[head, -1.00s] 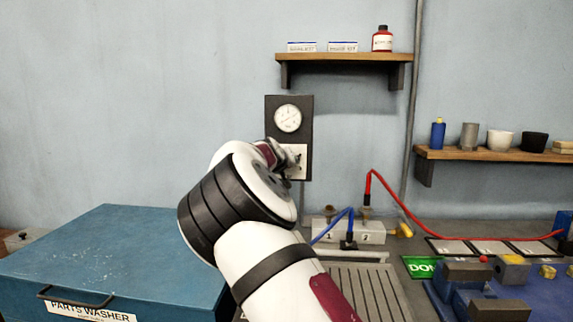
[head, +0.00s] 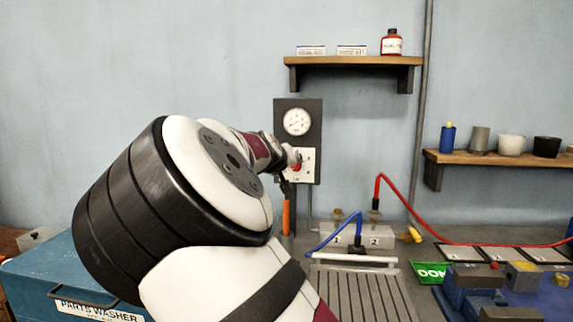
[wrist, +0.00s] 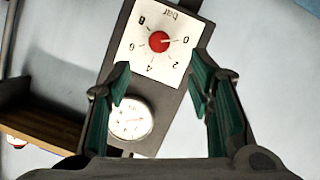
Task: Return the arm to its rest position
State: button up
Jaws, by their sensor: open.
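My arm (head: 215,175) reaches from the bottom of the head view toward the dark wall panel (head: 313,110). My gripper (wrist: 160,68) is open and empty, with its green-padded fingers apart. In the wrist view the panel appears turned over, with the red knob (wrist: 159,42) on its white bar dial (wrist: 180,60) beyond and between the fingers. The round gauge (wrist: 130,118) shows behind the left finger. I cannot see either finger touching the knob. In the head view my wrist partly covers the dial, and the fingertips are hard to make out.
A blue parts washer (head: 30,275) stands at lower left. Wooden shelves (head: 350,60) (head: 500,158) carry bottles, boxes and cups. A hose manifold (head: 385,238) with red and blue hoses, a grooved tray (head: 355,295) and blue fixtures (head: 470,280) lie right. An orange handle (head: 286,217) hangs below my wrist.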

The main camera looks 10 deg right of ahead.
jog(key=shift+v, duration=0.75)
